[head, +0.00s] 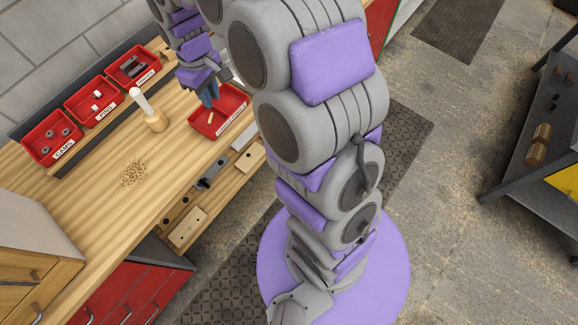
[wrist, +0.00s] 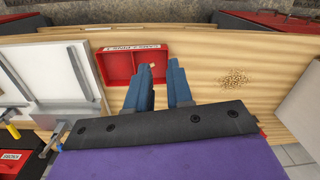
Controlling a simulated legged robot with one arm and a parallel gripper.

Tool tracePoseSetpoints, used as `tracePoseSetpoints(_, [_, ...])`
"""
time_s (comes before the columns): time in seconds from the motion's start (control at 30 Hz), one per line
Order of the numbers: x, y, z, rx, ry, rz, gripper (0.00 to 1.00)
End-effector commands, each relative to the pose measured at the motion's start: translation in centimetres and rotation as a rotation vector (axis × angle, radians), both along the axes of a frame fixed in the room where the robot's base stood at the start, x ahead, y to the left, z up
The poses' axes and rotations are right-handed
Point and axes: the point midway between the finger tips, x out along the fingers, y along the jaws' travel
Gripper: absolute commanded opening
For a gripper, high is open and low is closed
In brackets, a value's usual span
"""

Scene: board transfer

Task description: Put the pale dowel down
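The pale dowel (head: 211,117) is a small light piece in the red tray (head: 232,117) on the wooden bench, just below my fingertips in the head view. In the wrist view its tip (wrist: 153,66) shows just past the left finger, near the tray's right wall; the rest is hidden by that finger. My gripper (head: 209,98) has blue fingers pointing down over the tray. In the wrist view the fingers (wrist: 163,72) stand apart with a gap between them, and I see nothing held there. Whether a finger touches the dowel is not clear.
Several red bins (head: 93,104) with small parts stand along the bench's back. A pale-topped wooden peg or tool (head: 150,112) stands upright left of the tray. A pile of small brown bits (head: 133,173) lies on the bench, with bare wood around it.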

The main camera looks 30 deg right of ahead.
Motion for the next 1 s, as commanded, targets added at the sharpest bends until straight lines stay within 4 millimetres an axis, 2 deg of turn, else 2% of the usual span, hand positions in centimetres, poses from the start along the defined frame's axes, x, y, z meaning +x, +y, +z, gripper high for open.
tracePoseSetpoints(0.03, [-1.7,-0.1,1.4,-0.002,-0.001,-0.022,0.21])
tracePoseSetpoints(0.3, [-11.6,-1.1,5.5,-0.019,0.042,-0.164,0.21])
tracePoseSetpoints(0.5, [-19.2,-2.2,7.0,-0.037,0.07,-0.286,0.21])
tracePoseSetpoints(0.7, [-26.2,-2.6,7.2,-0.059,0.101,-0.41,0.21])
tracePoseSetpoints(0.83, [-29.1,-2.7,7.0,-0.066,0.113,-0.467,0.21])
tracePoseSetpoints(1.0, [-30.7,-2.8,6.8,-0.069,0.121,-0.5,0.21])
